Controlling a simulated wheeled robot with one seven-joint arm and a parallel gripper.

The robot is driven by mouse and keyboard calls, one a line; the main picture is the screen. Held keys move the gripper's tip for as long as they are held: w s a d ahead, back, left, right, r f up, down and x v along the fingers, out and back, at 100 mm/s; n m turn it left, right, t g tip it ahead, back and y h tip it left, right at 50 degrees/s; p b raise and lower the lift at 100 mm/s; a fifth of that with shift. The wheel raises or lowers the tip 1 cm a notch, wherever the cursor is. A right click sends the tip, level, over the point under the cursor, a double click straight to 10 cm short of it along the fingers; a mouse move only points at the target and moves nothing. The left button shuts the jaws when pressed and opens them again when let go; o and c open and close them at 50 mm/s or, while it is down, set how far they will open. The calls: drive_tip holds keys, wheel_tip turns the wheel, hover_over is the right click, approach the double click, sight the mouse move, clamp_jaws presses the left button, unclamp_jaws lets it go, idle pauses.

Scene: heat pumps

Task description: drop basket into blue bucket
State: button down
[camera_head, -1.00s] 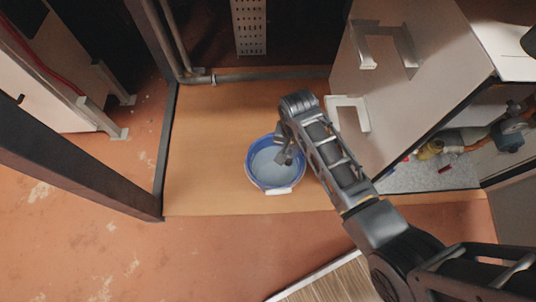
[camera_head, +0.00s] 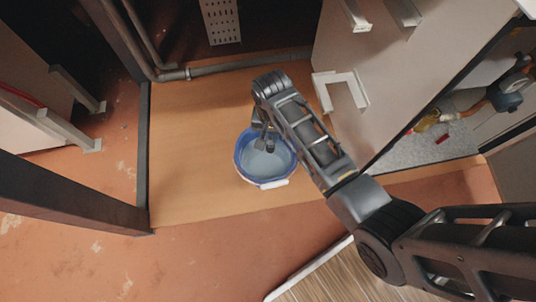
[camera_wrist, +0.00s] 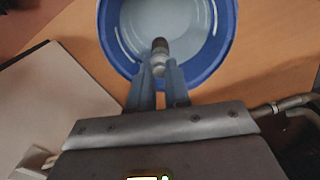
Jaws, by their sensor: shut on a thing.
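The blue bucket (camera_head: 240,165) stands on the orange-brown floor panel, with a pale inside and a white patch on its near rim. It also shows in the wrist view (camera_wrist: 222,50), below my gripper. My gripper (camera_head: 264,143) hangs over the bucket's opening. In the wrist view, my gripper (camera_wrist: 161,72) is shut on a small cylindrical thing, grey with a dark brown end, which I take for the basket (camera_wrist: 160,50). It appears over the bucket's interior. Its height above the bucket's bottom is hard to tell. In the head view the basket is too small to make out.
An open pale cabinet panel (camera_head: 372,90) with white brackets (camera_head: 345,90) stands right of the bucket. Fittings (camera_head: 432,120) lie inside the cabinet. A grey pipe (camera_head: 240,65) runs behind, and a dark frame post (camera_head: 70,195) stands left. The floor panel left of the bucket is clear.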

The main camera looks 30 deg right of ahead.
drive_tip(key=shift+f, duration=0.15)
drive_tip(key=c, duration=1)
unclamp_jaws()
wheel_tip(320, 180, up, 8)
drive_tip(key=p, duration=0.3)
drive_tip(key=shift+f+p, duration=0.1)
drive_tip(key=shift+p, duration=0.2)
drive_tip(key=shift+s+d+f, duration=0.1)
